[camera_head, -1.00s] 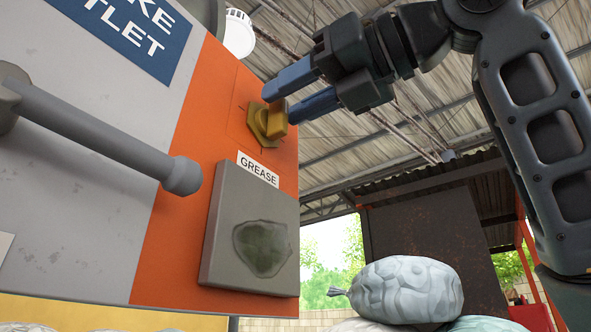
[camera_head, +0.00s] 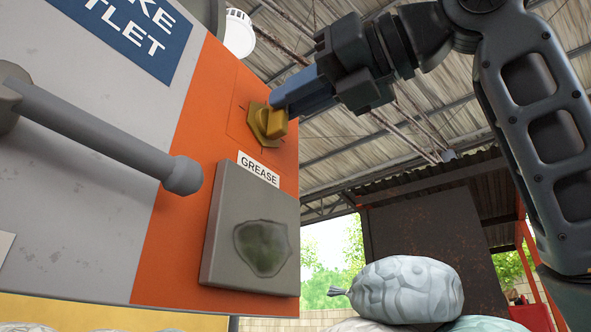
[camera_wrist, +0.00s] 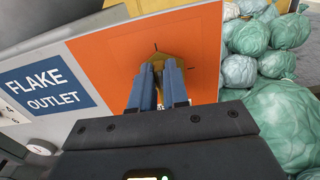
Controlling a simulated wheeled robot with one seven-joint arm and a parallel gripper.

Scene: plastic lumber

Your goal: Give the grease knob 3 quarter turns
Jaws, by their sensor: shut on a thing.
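The yellow grease knob (camera_head: 270,122) sits on the orange panel (camera_head: 190,150), above a label reading GREASE (camera_head: 258,169). My gripper (camera_head: 288,98) reaches it from the upper right, and its blue fingers are shut on the knob. In the wrist view the knob (camera_wrist: 159,58) shows behind the fingertips, partly hidden by them. My gripper (camera_wrist: 159,72) there has its two blue fingers on either side of the knob's middle.
A grey box (camera_head: 225,235) with a greenish smear is fixed below the label. A grey bar with a round end (camera_head: 110,135) juts out at the left. Tied sacks (camera_head: 405,290) lie at the lower right.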

